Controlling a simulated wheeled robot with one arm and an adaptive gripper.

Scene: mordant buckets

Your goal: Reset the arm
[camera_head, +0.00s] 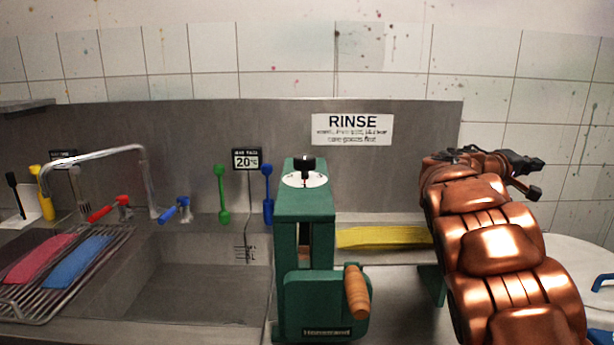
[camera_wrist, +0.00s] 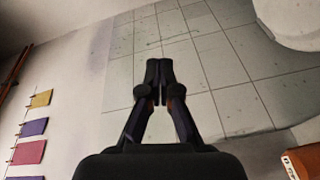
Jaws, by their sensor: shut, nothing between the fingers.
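My copper arm (camera_head: 510,240) rises at the right of the head view, bent at the top. My gripper (camera_head: 533,178) is at its end, dark, pointing to the right, above and clear of the counter. In the wrist view my gripper (camera_wrist: 159,72) shows with its two fingertips together and nothing between them. Behind it there are floor tiles (camera_wrist: 215,65); it touches nothing that I can see.
A green wringer (camera_head: 305,230) with a wooden handle stands mid-counter, a yellow cloth (camera_head: 385,237) beside it. The sink (camera_head: 195,275), tap (camera_head: 148,180) and rack (camera_head: 30,310) are left. A white round vessel (camera_head: 580,255) is right. Coloured swatches (camera_wrist: 32,127) hang on a wall.

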